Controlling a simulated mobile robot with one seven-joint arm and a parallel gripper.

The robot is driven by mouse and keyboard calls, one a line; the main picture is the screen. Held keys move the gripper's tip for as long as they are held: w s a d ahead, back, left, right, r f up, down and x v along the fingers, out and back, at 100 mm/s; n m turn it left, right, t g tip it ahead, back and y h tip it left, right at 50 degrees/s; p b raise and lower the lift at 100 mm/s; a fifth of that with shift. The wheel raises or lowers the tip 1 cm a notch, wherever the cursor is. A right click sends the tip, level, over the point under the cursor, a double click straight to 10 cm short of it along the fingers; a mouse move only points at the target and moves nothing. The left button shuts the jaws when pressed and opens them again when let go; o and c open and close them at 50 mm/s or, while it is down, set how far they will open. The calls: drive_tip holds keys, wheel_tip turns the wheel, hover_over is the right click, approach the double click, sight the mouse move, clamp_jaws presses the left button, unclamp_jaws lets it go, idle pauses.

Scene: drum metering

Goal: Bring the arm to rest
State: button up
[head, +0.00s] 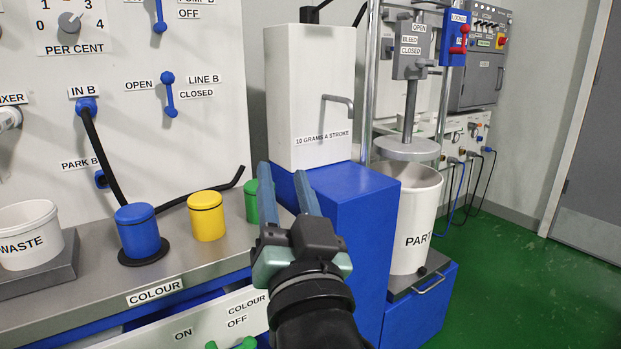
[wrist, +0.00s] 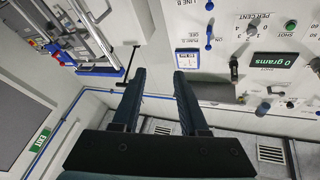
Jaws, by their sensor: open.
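My gripper (head: 287,190) is in the lower middle of the head view, raised in front of the white dispenser marked 10 grams a stroke (head: 310,95) and its blue stand (head: 345,220). Its two long blue-grey fingers are apart with nothing between them. In the wrist view the fingers (wrist: 158,75) are also spread and empty. They point towards the wall panel, where a display reads 0 grams (wrist: 270,60). The gripper hides part of the bench edge and of the stand. I cannot tell its exact distance from the stand.
The steel bench (head: 185,258) at left carries a waste tub (head: 28,240), a blue pot (head: 138,232) with a black hose, a yellow pot (head: 206,216) and a green pot (head: 251,202). A white drum (head: 410,215) stands at right. Green floor (head: 530,290) at right is clear.

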drive_tip(key=s+d+r+n+t+h, duration=0.1)
drive_tip(key=s+r+t+h, duration=0.15)
drive_tip(key=s+r, duration=0.5)
drive_tip(key=s+d+r+n+t+h, duration=0.1)
drive_tip(key=s+d+r+t+h, duration=0.15)
drive_tip(key=s+r, duration=0.5)
wheel_tip(320, 180, up, 37)
drive_tip(key=w+t+p, duration=0.1)
drive_tip(key=p, duration=3.4)
drive_tip(key=shift+a+r, duration=0.2)
drive_tip(key=shift+a, duration=0.15)
